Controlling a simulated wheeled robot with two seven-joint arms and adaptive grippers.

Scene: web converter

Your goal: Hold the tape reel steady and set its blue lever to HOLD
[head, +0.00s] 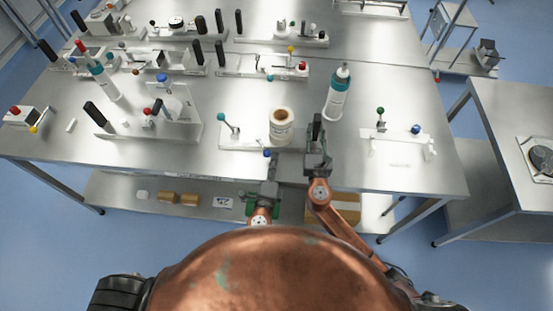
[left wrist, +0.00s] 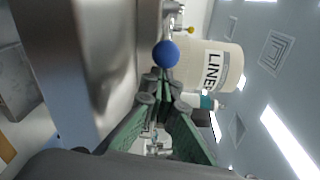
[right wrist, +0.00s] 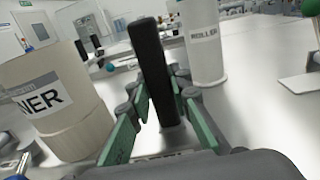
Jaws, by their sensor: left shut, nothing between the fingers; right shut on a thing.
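The tape reel is a cream roll (head: 281,126) on a white base (head: 240,141) near the table's front edge. It shows as "LINER" in the left wrist view (left wrist: 210,65) and partly in the right wrist view (right wrist: 55,100). The blue ball of the lever (head: 267,153) is in front of the roll; it is large in the left wrist view (left wrist: 166,54). My left gripper (head: 268,168) is shut and empty, its tips just short of the ball. My right gripper (head: 317,152) is shut on an upright black handle (right wrist: 150,65) right of the roll. No HOLD mark is readable.
A teal-ball lever (head: 221,117) stands left of the roll. A white bottle labelled "ROLLER" (right wrist: 203,45) stands behind the right gripper. A fixture with green and blue knobs (head: 395,136) is at the right. Bare tabletop (head: 400,95) lies behind it.

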